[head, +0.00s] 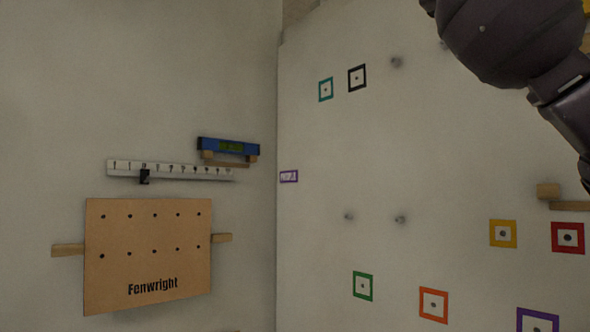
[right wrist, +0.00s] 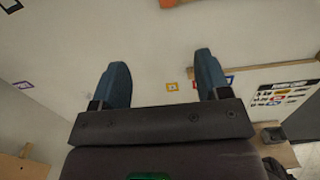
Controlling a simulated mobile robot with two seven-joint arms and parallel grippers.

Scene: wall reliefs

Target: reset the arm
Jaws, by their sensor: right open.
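My right gripper (right wrist: 158,88) shows in the right wrist view with its two blue-grey fingers wide apart. Nothing is between the fingers, and the wall lies beyond them. In the head view a dark part of my arm (head: 525,45) crosses the upper right corner, and its gripper end is out of frame. My left gripper is not in view.
A pegboard marked Fenwright (head: 150,260) is on the left wall, below a white hook rail (head: 190,172) and a blue level (head: 228,146). Coloured square frames, including a green one (head: 362,286), dot the right wall. A wooden block (head: 548,190) juts out at right.

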